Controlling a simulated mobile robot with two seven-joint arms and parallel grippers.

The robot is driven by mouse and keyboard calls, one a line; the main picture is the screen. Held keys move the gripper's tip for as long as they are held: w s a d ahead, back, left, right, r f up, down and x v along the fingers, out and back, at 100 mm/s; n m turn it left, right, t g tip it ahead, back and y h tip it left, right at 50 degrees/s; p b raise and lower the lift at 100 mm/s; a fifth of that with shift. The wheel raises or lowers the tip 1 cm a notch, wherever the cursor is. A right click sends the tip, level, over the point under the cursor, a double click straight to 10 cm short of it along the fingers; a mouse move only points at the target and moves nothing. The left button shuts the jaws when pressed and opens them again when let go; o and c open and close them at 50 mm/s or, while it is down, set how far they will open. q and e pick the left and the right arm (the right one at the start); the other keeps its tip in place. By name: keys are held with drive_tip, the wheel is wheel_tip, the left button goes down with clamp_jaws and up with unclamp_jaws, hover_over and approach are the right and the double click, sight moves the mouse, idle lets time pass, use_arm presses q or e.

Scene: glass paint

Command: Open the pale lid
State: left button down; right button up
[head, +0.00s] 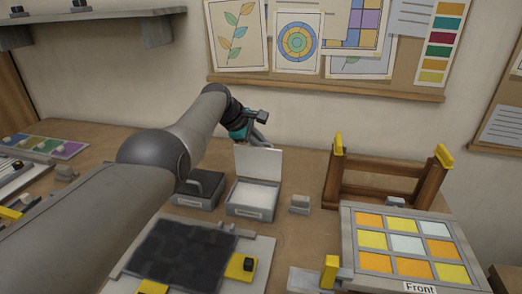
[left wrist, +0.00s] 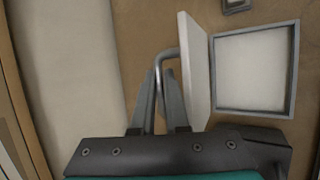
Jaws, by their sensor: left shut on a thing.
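The pale lid (head: 259,163) stands roughly upright, open, at the back edge of its grey box (head: 251,212). The pale inside of the box (left wrist: 256,70) is uncovered in the left wrist view, where the lid (left wrist: 195,72) shows nearly edge-on beside it. My left gripper (left wrist: 159,78) is shut on the bent metal handle (left wrist: 160,57) on the lid's outer side. In the head view the left gripper (head: 257,130) is behind and above the lid, its fingertips partly hidden. My right gripper is in neither view.
A dark-lidded box (head: 200,188) stands just left of the pale one. A small grey block (head: 300,204) is to its right. A wooden rack (head: 385,185) and a coloured glass panel (head: 408,246) stand further right. A dark panel (head: 182,255) lies in front.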

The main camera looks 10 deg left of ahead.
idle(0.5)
use_arm(q)
drive_tip(key=c, duration=1.2)
unclamp_jaws()
drive_tip(key=p+v, duration=0.3)
drive_tip(key=p, duration=0.3)
wheel_tip(320, 180, up, 10)
drive_tip(key=p, duration=0.4)
hover_over(252, 165)
drive_tip(key=s+a, duration=0.4)
drive_tip(key=shift+f, duration=0.2)
